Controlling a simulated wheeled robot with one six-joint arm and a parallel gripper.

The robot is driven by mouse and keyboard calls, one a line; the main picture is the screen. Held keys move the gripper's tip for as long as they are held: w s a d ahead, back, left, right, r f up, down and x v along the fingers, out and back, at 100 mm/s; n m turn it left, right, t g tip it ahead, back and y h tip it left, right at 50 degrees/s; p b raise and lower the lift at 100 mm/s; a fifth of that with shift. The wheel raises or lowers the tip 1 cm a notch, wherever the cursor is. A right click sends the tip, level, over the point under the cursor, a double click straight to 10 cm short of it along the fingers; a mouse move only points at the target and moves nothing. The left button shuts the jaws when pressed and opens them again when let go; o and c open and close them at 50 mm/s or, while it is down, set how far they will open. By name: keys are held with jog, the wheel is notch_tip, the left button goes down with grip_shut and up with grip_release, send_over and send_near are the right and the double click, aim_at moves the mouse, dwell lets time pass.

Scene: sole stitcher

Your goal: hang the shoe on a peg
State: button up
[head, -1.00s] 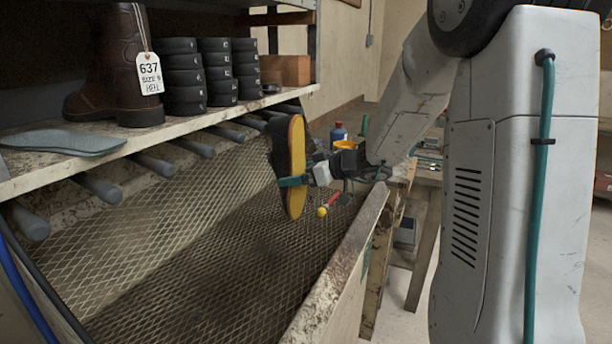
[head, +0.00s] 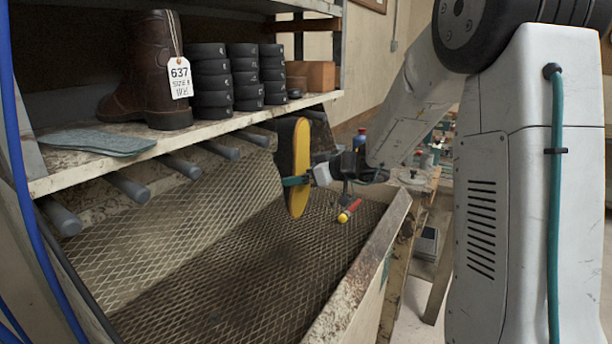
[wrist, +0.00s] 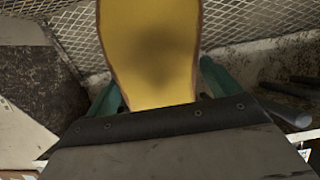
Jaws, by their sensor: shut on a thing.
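The shoe (head: 301,160) is dark with a yellow sole, held upright on end with its sole facing the right of the head view. My gripper (head: 296,181) is shut on it around its lower middle. In the wrist view the yellow sole (wrist: 150,50) fills the upper middle, between the green fingers of my gripper (wrist: 155,90). Several grey pegs stick out in a row below the shelf, including a near peg (head: 127,187) and a farther peg (head: 221,150). The shoe is at the far end of this row; whether it touches a peg is hidden.
A shelf (head: 60,178) above the pegs holds a brown boot (head: 150,75) with a tag, stacked black heels (head: 211,80), a box (head: 318,75) and a grey insole (head: 97,142). A wire-mesh tray (head: 210,290) lies below, with a raised front edge (head: 365,270). A red-and-yellow tool (head: 349,210) is behind the shoe.

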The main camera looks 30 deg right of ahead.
jog(key=o, duration=0.9)
jog(key=shift+v, duration=3.85)
jog(key=s+a+f+m+g, duration=0.2)
jog(key=s+a+m+g, duration=0.25)
jog(key=s, duration=0.45)
jog(key=s+a+f+m+g, duration=0.25)
jog(key=s+a+g, duration=0.2)
jog(key=s, duration=0.35)
jog(key=shift+s+a+r+g+h, duration=0.2)
jog(key=shift+s+r+h, duration=0.8)
jog(key=shift+s, duration=2.2)
jog(key=shift+s+a+r+g+h, duration=0.25)
jog(key=shift+s+h, duration=1.35)
jog(key=shift+s, duration=1.6)
jog(key=shift+s+a+r+g+h, duration=0.2)
jog(key=shift+s+r+h, duration=0.8)
jog(key=shift+s, duration=2.2)
jog(key=shift+f+h, duration=0.3)
